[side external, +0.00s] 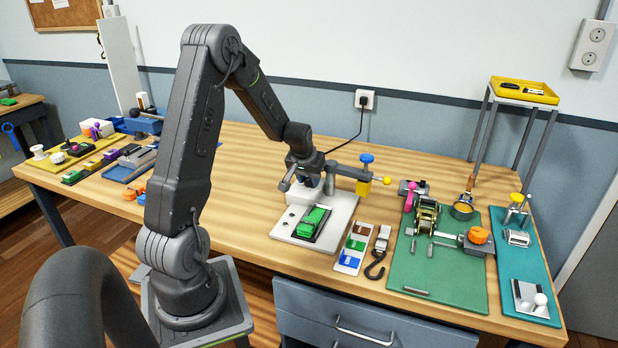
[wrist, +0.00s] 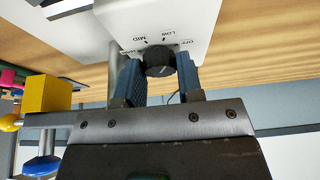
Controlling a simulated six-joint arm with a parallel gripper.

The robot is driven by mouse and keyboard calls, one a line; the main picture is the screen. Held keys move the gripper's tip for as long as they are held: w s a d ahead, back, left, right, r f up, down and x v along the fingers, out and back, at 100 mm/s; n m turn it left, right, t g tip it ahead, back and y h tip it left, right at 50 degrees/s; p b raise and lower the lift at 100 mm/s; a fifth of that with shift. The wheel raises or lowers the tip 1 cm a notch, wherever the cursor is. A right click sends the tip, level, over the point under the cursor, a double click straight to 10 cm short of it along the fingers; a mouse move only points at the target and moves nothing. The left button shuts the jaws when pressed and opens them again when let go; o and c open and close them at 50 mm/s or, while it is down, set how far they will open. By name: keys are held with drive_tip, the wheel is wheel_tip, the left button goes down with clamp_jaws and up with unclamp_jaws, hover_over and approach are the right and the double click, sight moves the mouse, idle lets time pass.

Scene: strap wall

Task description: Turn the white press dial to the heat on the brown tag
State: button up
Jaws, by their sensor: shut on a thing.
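The white press (side external: 302,192) stands at the back of a white base plate, under my wrist. In the wrist view its white housing (wrist: 190,18) carries a black dial (wrist: 158,62). Printed marks OFF, LOW and MID run around the dial; a further mark at the left is partly covered by a finger. My gripper (wrist: 160,78) has its two blue-padded fingers on either side of the dial, shut on it. Where the dial points is not clear.
A green piece (side external: 312,221) lies on a dark pad on the base plate. A black hook with a strap (side external: 378,252) lies right of the card. A green mat (side external: 438,275) with a ratchet is further right. A yellow block (wrist: 47,94) shows beside my gripper.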

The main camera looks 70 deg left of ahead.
drive_tip(key=o, duration=0.9)
drive_tip(key=shift+o, duration=0.2)
drive_tip(key=v, duration=1.4)
drive_tip(key=shift+f, duration=0.1)
